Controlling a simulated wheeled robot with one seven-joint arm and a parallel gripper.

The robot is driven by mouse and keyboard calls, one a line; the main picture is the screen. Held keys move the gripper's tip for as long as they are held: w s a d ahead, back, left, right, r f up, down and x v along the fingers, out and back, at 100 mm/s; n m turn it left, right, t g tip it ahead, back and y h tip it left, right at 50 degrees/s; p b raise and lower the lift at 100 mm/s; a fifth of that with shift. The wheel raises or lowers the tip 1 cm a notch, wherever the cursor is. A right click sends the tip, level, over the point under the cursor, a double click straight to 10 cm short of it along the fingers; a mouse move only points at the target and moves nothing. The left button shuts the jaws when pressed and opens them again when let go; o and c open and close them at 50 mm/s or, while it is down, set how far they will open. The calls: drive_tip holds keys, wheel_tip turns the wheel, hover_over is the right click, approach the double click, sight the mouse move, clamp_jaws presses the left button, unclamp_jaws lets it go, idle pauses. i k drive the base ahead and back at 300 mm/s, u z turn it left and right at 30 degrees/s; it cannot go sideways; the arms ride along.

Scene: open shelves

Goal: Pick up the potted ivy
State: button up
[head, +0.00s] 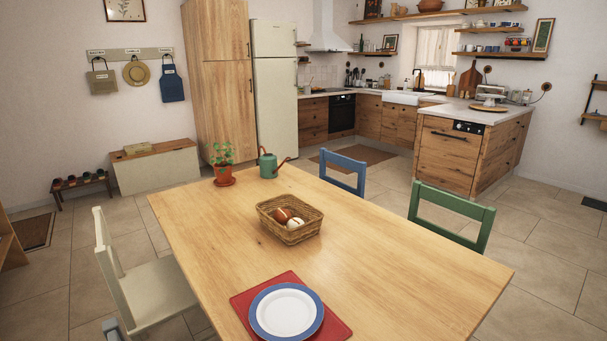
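The potted ivy (222,154) stands upright at the far left corner of the wooden dining table (400,262). It has small green leaves in a terracotta pot on a reddish saucer. A green watering can (268,165) with a reddish-brown handle and spout stands just to its right, close by. My gripper is not recognisable in the head view, so its state does not show.
A wicker basket (263,216) with round items stands mid-table. A blue-rimmed plate (286,311) lies on a red mat (243,304) at the near edge. Cream (128,290), blue (345,160) and green (452,205) chairs stand around the table.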

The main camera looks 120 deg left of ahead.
sight(223, 169)
drive_tip(key=i, duration=0.75)
drive_tip(key=u, duration=2.4)
drive_tip(key=i, duration=4.6)
